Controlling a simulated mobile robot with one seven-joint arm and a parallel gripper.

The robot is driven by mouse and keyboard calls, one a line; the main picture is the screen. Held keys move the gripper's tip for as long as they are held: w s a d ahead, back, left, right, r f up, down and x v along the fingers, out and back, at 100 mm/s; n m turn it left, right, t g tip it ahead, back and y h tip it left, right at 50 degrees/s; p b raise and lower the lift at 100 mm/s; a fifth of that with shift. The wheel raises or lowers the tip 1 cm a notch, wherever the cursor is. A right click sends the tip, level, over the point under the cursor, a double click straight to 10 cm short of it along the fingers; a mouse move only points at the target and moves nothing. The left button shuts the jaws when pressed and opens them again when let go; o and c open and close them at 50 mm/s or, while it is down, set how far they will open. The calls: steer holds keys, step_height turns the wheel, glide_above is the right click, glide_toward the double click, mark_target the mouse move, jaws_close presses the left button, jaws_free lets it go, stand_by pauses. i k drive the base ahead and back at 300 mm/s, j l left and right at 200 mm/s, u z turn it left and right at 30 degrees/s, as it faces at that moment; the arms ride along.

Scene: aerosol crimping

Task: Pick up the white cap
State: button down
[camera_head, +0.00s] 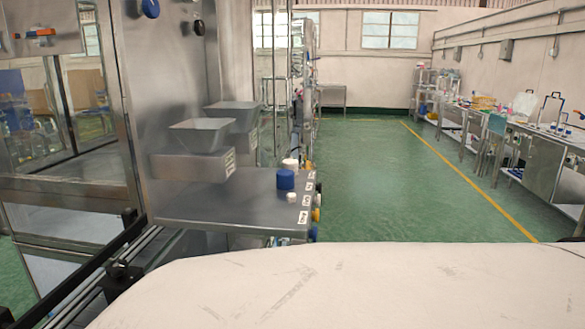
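Two white pieces that could be the white cap stand on the steel machine shelf (220,207) at centre left. The larger white cap (290,163) is behind a blue cylindrical cap (286,180), which partly hides it. A smaller white cap (292,197) stands in front of the blue cap, near the shelf's right edge. My gripper is not in view.
Two grey metal hoppers (200,133) stand on the shelf's left part. Colored knobs (316,215) stick out along its right edge. The green floor (385,180) to the right is open. Workbenches (540,145) with many items line the right wall.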

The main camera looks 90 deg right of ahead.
mark_target(289, 163)
steer(key=j+z, duration=0.1)
steer(key=z, duration=0.8)
steer(key=k+j+z, duration=0.1)
steer(key=z, duration=0.3)
steer(key=i+z, duration=0.1)
steer(key=z, duration=0.95)
steer(key=i+l+z, duration=0.1)
steer(key=u, duration=0.45)
steer(key=l+u, duration=0.15)
steer(key=u, duration=0.7)
steer(key=i+j+u, duration=0.1)
steer(key=u, duration=0.55)
steer(key=k+l, duration=0.1)
steer(key=l, duration=0.35)
steer(key=k+l+z, duration=0.1)
steer(key=l, duration=0.35)
steer(key=k+l, duration=0.15)
steer(key=l, duration=0.3)
steer(key=z, duration=0.05)
